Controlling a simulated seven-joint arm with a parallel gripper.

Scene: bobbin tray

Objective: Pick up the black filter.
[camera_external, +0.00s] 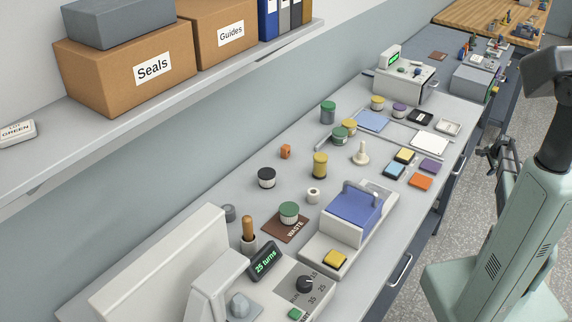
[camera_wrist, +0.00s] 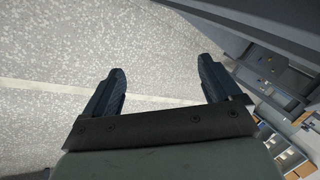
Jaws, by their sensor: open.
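A flat black square piece (camera_external: 420,117) lies towards the far end of the bench in the external view, between a purple-topped jar and a small whitish tray. It may be the black filter, but its details are too small to be sure. A round jar with a black top (camera_external: 266,178) stands nearer, left of the middle of the bench. My gripper (camera_wrist: 158,82) is open and empty in the wrist view, with its two dark fingers spread over the speckled floor. It is off the bench, and no filter shows in the wrist view.
Flat coloured squares, including an orange one (camera_external: 421,182) and a purple one (camera_external: 430,166), lie at the bench's right side. A white peg stand (camera_external: 361,154), jars and a blue-topped machine (camera_external: 354,212) stand around. A shelf (camera_external: 190,108) overhangs at left.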

